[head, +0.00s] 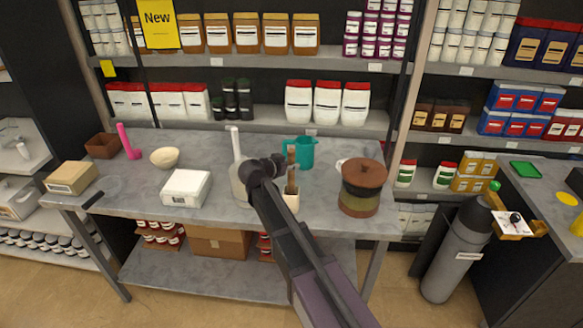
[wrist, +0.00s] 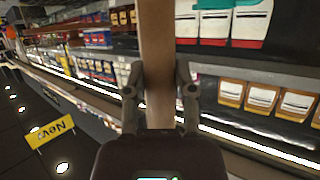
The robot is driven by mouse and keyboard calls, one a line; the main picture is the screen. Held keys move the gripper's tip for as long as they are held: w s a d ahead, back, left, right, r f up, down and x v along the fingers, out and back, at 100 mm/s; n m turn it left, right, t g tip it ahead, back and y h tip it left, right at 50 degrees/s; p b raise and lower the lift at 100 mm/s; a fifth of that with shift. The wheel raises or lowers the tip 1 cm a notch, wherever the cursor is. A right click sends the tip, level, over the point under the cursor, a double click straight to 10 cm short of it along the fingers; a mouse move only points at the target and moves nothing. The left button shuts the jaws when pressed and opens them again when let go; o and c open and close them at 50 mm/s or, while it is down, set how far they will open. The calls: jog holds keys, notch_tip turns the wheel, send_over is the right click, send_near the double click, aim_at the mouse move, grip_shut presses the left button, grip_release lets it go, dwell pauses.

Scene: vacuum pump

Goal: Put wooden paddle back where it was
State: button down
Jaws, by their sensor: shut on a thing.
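The wooden paddle (head: 292,182) is brown and roughly upright in the head view, above the middle of the grey table (head: 225,222). My gripper (head: 290,165) is shut on it. In the wrist view the paddle (wrist: 156,45) runs up between both fingers of my gripper (wrist: 160,88). Its lower end meets the mouth of a cream holder (head: 291,203) on the table. I cannot tell whether it is inside that holder or just in front of or behind it. My arm hides part of the holder.
A teal jug (head: 305,153) stands close behind the paddle, and a lidded clay pot (head: 361,189) to its right. A pale long-necked vessel (head: 236,160) is close on the left. A white box (head: 186,188) and bowl (head: 165,158) stand farther left. Stocked shelves (head: 265,62) rise behind.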

jog(key=shift+f, duration=0.15)
jog(key=shift+c, duration=2.2)
grip_release()
jog(key=p+v, duration=0.4)
jog(key=v, duration=0.8)
jog(key=shift+r+p, duration=0.2)
jog(key=shift+p, duration=0.1)
jog(key=shift+d, duration=0.1)
